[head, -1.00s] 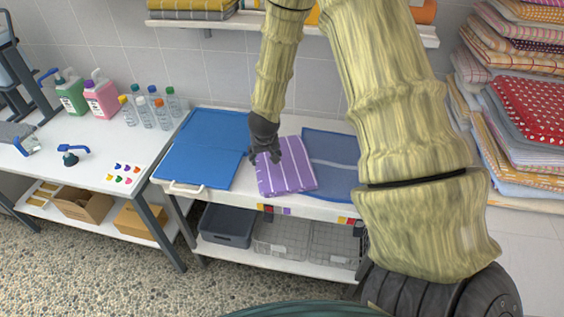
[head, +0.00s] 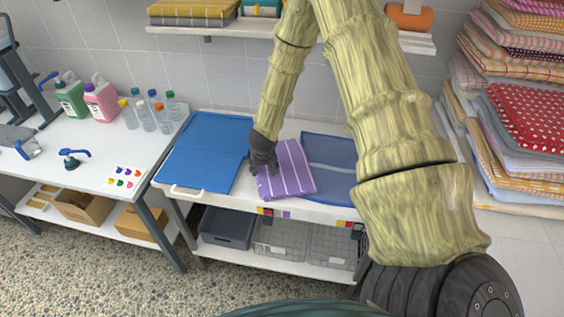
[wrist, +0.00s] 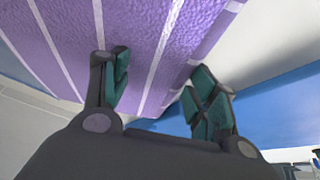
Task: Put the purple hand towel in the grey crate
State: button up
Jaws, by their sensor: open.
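The purple hand towel (head: 288,172), folded with white stripes, lies on the upper top of the white cart, between two blue mats. My gripper (head: 263,168) is at the towel's left edge in the head view. In the wrist view my gripper (wrist: 158,85) has its two green-padded fingers apart, with the striped towel (wrist: 120,35) filling the upper left close to them. Whether the fingers touch it I cannot tell. The grey crate (head: 226,230) stands on the cart's lower shelf at the left, seemingly empty.
Wire baskets (head: 280,238) fill the lower shelf right of the crate. A blue mat (head: 208,150) lies left of the towel, a darker blue one (head: 330,160) right. A white table (head: 95,160) with bottles stands left; stacked towels (head: 530,120) rise at right.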

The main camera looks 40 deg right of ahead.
jog(key=shift+d+f, duration=0.1)
jog(key=shift+f, duration=0.1)
grip_shut()
jog(key=shift+r, duration=0.1)
